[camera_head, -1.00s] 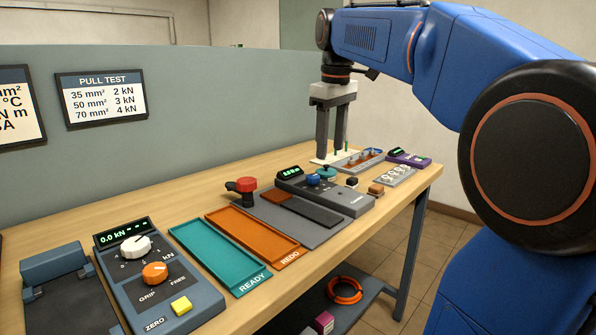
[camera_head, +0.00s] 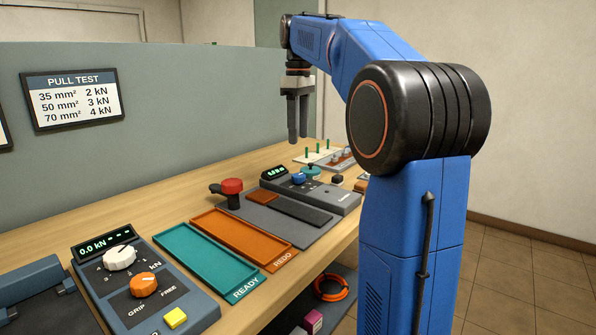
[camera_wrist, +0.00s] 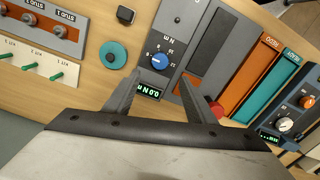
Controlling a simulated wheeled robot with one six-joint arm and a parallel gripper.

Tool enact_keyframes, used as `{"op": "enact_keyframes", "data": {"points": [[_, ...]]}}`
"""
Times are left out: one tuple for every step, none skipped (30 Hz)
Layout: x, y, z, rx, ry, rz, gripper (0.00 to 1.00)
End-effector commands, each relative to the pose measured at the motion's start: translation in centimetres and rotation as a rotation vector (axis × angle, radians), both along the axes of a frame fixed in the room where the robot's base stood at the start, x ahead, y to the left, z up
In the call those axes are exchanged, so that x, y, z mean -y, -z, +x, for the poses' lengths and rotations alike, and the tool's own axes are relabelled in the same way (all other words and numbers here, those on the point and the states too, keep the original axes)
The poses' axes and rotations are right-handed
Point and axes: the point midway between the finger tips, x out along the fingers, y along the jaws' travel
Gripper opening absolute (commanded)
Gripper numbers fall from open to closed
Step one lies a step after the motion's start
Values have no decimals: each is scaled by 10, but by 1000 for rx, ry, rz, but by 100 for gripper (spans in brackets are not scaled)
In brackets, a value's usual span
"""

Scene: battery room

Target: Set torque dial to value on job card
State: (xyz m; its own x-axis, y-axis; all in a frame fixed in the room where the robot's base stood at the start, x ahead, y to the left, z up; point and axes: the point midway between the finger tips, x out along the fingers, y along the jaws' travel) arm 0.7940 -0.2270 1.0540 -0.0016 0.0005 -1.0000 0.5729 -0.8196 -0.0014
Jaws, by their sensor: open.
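The torque dial (camera_head: 299,179) is a small blue knob on a grey unit (camera_head: 336,199) toward the far end of the bench. In the wrist view the blue dial (camera_wrist: 160,62) has a white pointer and a numbered N m scale around it. The unit's green display (camera_wrist: 148,92) reads 0.0 N m, seen upside down. My gripper (camera_head: 298,138) is open and empty, pointing down above the bench near the unit. In the wrist view my gripper (camera_wrist: 160,80) has its fingers spread on either side of the dial's line, apart from it. I cannot identify a job card.
A red knob (camera_head: 231,187) stands left of the unit. Orange (camera_head: 240,239) and teal (camera_head: 207,261) trays and a pull tester (camera_head: 150,290) lie nearer. A PULL TEST card (camera_head: 73,97) hangs behind.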

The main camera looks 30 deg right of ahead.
Motion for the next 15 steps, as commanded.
{"op": "enact_keyframes", "data": {"points": [[0, 9, -1, -1, 0, 0, 50], [0, 14, -1, -1, 0, 0, 50], [0, 22, -1, -1, 0, 1, 50], [0, 27, -1, -1, 0, 0, 50], [0, 32, -1, -1, 0, 0, 50], [0, 39, -1, -1, 0, 0, 50], [0, 45, -1, -2, 0, 1, 50], [0, 50, -1, -1, 0, 0, 50], [0, 57, -1, -2, 0, 1, 50], [0, 62, -1, -1, 0, 0, 50], [0, 68, -1, -1, 0, 0, 50], [0, 75, -1, -1, 0, 0, 50], [0, 79, -1, 0, 0, 0, 50], [0, 84, -1, -1, 0, 0, 50], [0, 90, -1, -1, 0, 0, 50]]}}
